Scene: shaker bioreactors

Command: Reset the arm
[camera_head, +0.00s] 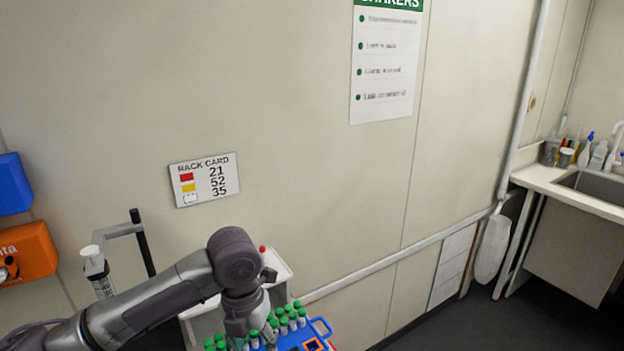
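My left arm comes in from the lower left and bends down at the wrist. My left gripper (243,333) points down at the bottom of the view, among or just in front of green-capped tubes (283,320). Its fingertips are hidden or too small to make out, so I cannot tell whether it is open or holds a tube. The tubes stand in a blue rack (321,328), partly cut off by the bottom edge. My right arm and gripper are not in view.
A white stand (281,268) is behind the wrist. A rack card (204,180) and a shaker sign (386,65) hang on the wall. A sink counter (570,185) is at right. Floor at lower right is clear.

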